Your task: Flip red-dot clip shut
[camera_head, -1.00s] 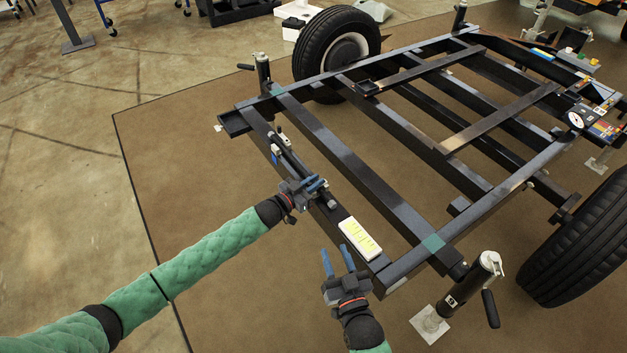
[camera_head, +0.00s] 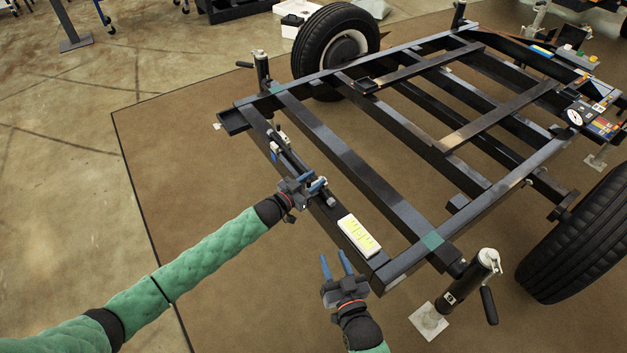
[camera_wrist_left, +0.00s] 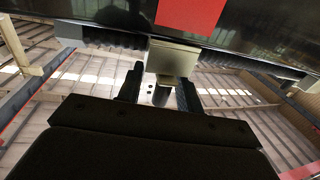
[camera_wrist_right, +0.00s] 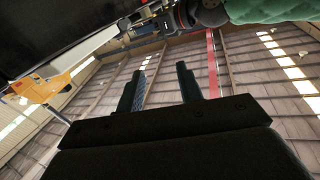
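The red-dot clip (camera_wrist_left: 172,60) is a pale metal piece below a red square (camera_wrist_left: 190,14) on the dark beam in the left wrist view. My left gripper (camera_wrist_left: 158,88) is open, with one finger on each side of the clip's lower part. I cannot tell whether either finger touches it. In the head view my left gripper (camera_head: 320,184) is at the near frame beam (camera_head: 262,124) and covers most of the clip. My right gripper (camera_head: 335,264) is open and empty, lower down beside the beam's near end; its spread fingers show in the right wrist view (camera_wrist_right: 158,88).
A white card with yellow marks (camera_head: 358,236) lies on the beam right of my left gripper. More clip hardware (camera_head: 279,150) sits farther up the beam. A jack (camera_head: 472,278) and tyre (camera_head: 575,245) stand right. The floor left of the frame is clear.

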